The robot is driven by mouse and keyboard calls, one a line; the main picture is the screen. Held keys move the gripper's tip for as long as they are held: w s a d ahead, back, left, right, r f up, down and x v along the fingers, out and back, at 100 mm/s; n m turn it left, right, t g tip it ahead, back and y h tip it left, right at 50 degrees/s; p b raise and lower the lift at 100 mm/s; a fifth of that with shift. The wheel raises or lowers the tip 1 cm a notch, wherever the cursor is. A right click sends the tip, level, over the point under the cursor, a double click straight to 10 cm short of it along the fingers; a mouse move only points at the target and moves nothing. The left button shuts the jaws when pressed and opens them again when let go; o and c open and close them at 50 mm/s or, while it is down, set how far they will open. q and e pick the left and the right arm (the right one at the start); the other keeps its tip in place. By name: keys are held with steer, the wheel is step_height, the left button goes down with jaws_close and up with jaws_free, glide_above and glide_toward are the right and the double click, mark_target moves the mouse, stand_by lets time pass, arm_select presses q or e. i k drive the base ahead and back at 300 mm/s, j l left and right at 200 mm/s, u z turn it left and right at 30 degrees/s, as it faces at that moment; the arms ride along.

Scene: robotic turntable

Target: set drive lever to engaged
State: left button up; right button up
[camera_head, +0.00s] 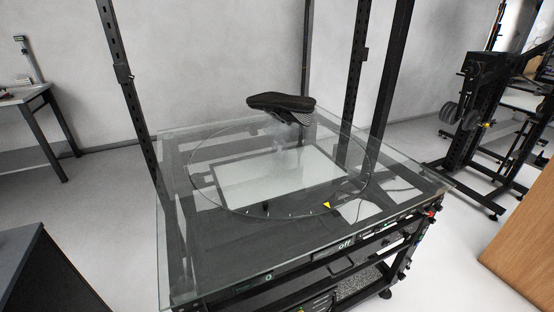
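The turntable is a round glass disc (205,195) on a square glass-topped black frame. A yellow triangular marker (326,205) sits at the disc's front right rim. The front panel has a small display (346,245) reading "off" and another display (268,276) reading "0". Small red and green controls (431,214) show at the right front corner. I cannot tell which part is the drive lever or its position. Neither of my grippers is in view.
A dark shoe (280,102) stands above the disc on a clear support. Black uprights (133,100) rise around the turntable. A grey cabinet (40,265) is at lower left, a wooden panel (525,235) at right. A black rack (475,120) stands behind right.

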mark_target(429, 213)
steer(key=z, duration=1.3)
steer(key=i+l+u, duration=0.2)
steer(key=l+u, duration=0.25)
steer(key=i+l+u, duration=0.15)
steer(key=u, duration=0.35)
steer(key=i+l+u, duration=0.15)
steer(key=l, duration=1.05)
steer(key=i+l+u, duration=0.15)
steer(key=l, duration=1)
steer(key=i+l+u, duration=0.2)
steer(key=l, duration=2.25)
